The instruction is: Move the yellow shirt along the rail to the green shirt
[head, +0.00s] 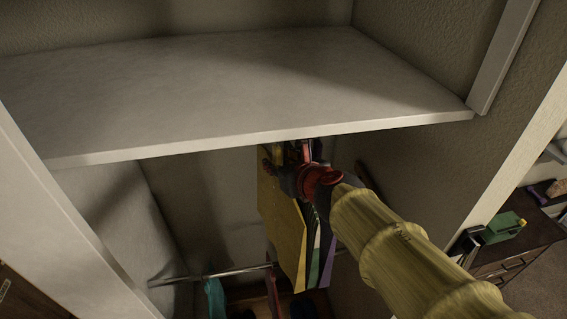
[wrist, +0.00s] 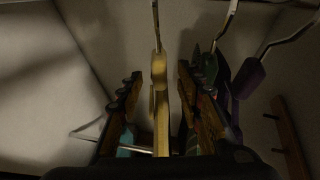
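The yellow shirt (head: 283,232) hangs under the shelf, left of my gripper (head: 284,171). In the wrist view its upper part (wrist: 160,98) and hanger hook stand upright between the two fingers of my gripper (wrist: 158,80). The fingers are apart, with a gap visible on each side of the yellow piece. The green shirt (wrist: 208,66) hangs just right of the yellow one, partly hidden behind the right finger. The upper rail is hidden by the shelf in the head view.
A purple shirt (wrist: 247,80) hangs right of the green one. A lower rail (head: 180,279) carries a teal garment (head: 214,297). Closet walls stand on both sides. A dresser (head: 515,250) is outside at right.

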